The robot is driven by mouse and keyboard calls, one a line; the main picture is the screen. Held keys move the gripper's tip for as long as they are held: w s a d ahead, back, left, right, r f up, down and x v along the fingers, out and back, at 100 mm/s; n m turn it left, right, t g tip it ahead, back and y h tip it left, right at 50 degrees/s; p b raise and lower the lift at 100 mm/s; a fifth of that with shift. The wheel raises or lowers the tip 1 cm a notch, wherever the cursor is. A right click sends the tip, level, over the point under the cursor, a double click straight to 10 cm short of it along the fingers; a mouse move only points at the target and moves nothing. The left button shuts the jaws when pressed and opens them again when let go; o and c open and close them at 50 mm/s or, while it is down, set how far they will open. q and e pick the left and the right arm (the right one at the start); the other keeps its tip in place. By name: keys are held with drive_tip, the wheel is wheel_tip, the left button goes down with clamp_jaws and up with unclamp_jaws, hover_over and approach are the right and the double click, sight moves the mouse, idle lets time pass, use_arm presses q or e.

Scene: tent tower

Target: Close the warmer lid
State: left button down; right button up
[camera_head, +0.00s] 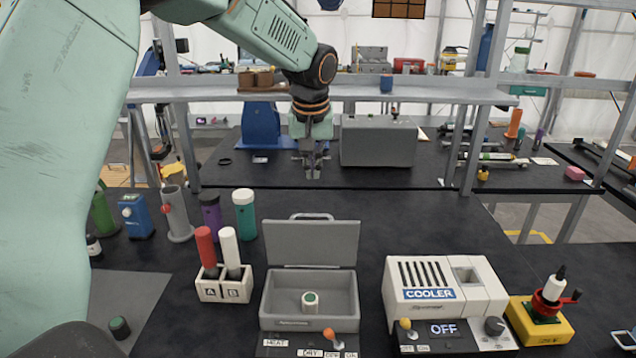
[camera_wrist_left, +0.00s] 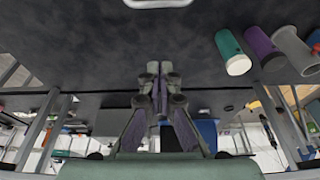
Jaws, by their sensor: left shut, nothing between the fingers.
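The warmer (camera_head: 310,310) is a grey box on the front bench. Its lid (camera_head: 311,243) stands open, upright at the back edge, with a light handle (camera_head: 311,217) on top. My left gripper (camera_head: 312,174) hangs behind and above the lid, pointing down, shut and empty, apart from the lid. In the left wrist view the shut fingers (camera_wrist_left: 158,72) are in the middle, and the lid's handle (camera_wrist_left: 158,3) shows at the top edge. My right gripper is not in view.
A rack with a red and a white tube (camera_head: 223,288) stands left of the warmer, with purple and teal bottles (camera_head: 245,214) behind it. The white cooler (camera_head: 446,287) stands to the right. A small lever (camera_head: 329,338) is in front of the warmer. A shelf (camera_head: 330,93) spans the back.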

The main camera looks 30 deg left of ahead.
sight(312, 236)
use_arm(q)
drive_tip(key=s+d+x, duration=0.1)
drive_tip(key=x, duration=0.7)
drive_tip(key=shift+s+d+r, duration=0.1)
drive_tip(key=shift+s+d, duration=0.35)
drive_tip(key=shift+s, duration=0.4)
drive_tip(key=shift+s+d+r, duration=0.1)
drive_tip(key=shift+s+d, duration=0.3)
drive_tip(key=shift+s, duration=0.4)
